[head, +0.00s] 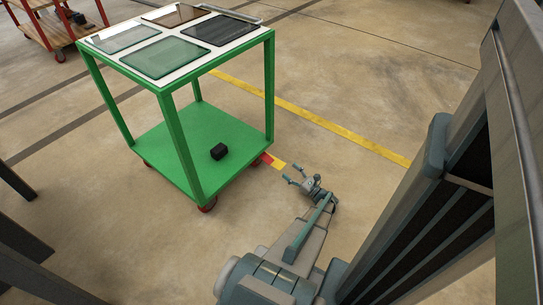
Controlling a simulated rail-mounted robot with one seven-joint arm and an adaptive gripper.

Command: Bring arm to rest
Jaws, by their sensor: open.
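My gripper (295,176) is at the end of my arm, right of the green cart (190,145) in the head view. Its fingers are apart and nothing shows between them. It appears over the open floor, clear of the cart's near right post. My arm reaches up the picture from the bottom middle. I cannot tell the gripper's exact height above the floor.
The cart's white top carries several glass panes (166,57), and a small black block (219,151) sits on its lower shelf. Dark beams (40,270) stand at lower left. A red cart (55,30) is at upper left. Floor at upper right is clear.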

